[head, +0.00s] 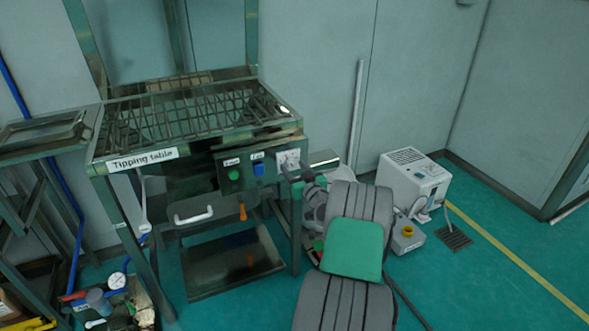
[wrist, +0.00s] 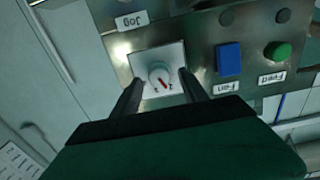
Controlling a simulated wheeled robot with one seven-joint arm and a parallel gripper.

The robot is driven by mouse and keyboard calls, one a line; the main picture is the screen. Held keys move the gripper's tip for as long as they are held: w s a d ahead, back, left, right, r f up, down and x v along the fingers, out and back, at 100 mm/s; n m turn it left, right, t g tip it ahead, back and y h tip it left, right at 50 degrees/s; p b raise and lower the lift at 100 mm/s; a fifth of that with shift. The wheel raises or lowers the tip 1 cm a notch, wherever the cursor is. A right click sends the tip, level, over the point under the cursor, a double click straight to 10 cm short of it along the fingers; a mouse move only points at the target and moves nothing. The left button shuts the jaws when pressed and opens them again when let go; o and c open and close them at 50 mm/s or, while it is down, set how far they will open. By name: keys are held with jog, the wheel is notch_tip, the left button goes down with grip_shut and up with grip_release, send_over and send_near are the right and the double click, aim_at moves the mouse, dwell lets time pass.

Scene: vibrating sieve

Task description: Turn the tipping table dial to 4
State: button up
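The tipping table (head: 97,170) is a metal frame with a wire rack on top, at the left of the head view. Its dial (head: 288,157) is a round pale knob on a white square plate at the right end of the front panel. In the wrist view, where the panel is upside down, the dial (wrist: 158,73) shows a red pointer aimed toward the lower right. My gripper (wrist: 160,77) is open, one dark finger on each side of the knob. Contact with the knob cannot be told.
A blue Fan button (wrist: 228,60) and a green Feed button (wrist: 277,51) sit beside the dial. A Jog label (wrist: 132,20) is on the panel.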

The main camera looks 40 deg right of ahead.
grip_shut()
dwell(0.3)
jog(key=shift+m, duration=0.3)
jog(key=m+b, duration=0.1)
jog(key=m, duration=0.2)
jog(key=shift+f+m, duration=0.1)
jog(key=shift+m, duration=0.2)
jog(key=m, duration=0.4)
jog(key=shift+d+b, duration=0.15)
jog(key=shift+b, duration=0.25)
jog(key=m, duration=0.5)
jog(key=shift+p, duration=0.35)
jog(key=m+p, duration=0.1)
jog(key=m, duration=0.3)
jog(key=shift+s+m, duration=0.1)
jog(key=shift+m, duration=0.3)
jog(key=shift+o, duration=0.3)
grip_release()
jog(key=shift+f, duration=0.1)
